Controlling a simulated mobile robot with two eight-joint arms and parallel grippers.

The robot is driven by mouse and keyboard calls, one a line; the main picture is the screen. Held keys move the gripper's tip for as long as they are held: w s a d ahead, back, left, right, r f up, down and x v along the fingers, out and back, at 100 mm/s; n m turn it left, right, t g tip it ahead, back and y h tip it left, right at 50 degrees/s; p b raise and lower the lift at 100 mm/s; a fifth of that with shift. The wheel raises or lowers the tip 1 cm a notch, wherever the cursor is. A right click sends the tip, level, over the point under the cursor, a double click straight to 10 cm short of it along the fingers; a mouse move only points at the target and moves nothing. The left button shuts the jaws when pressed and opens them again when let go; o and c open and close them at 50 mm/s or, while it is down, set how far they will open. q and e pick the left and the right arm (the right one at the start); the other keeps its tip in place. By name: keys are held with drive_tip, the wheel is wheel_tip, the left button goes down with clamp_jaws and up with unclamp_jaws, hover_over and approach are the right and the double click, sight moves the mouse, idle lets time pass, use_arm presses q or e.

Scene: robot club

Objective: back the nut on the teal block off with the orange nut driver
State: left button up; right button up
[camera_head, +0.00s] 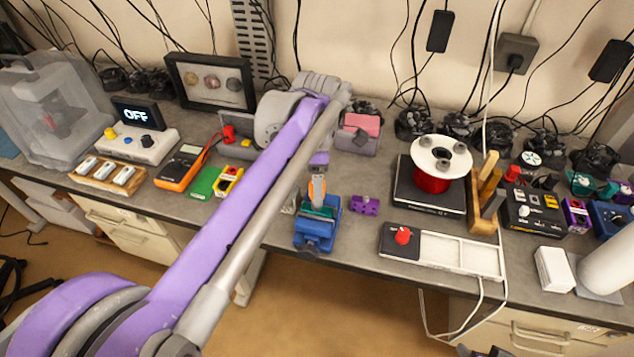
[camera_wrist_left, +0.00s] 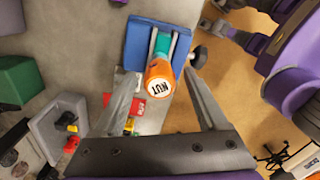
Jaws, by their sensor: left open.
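The orange nut driver (camera_head: 317,190) stands about upright over the teal block (camera_head: 322,211), which sits in a blue vise (camera_head: 314,239) near the bench's front edge. In the left wrist view the driver's round orange end (camera_wrist_left: 159,82), marked NUT, faces the camera, with the teal block (camera_wrist_left: 163,43) and vise (camera_wrist_left: 141,40) beyond. My left gripper (camera_head: 318,178) is above the vise, pointing down. Its fingers (camera_wrist_left: 163,76) are open, one on each side of the driver, with gaps visible. The nut is hidden under the driver. My right gripper is not seen.
A small purple part (camera_head: 365,205) lies right of the vise. A white tray (camera_head: 455,250) with a red knob is further right. A spool (camera_head: 437,165), an orange multimeter (camera_head: 183,167) and a green board (camera_head: 203,182) also stand on the bench.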

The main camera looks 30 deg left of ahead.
use_arm(q)
drive_tip(key=m, duration=0.5)
drive_tip(key=shift+m, duration=0.4)
drive_tip(key=m, duration=0.7)
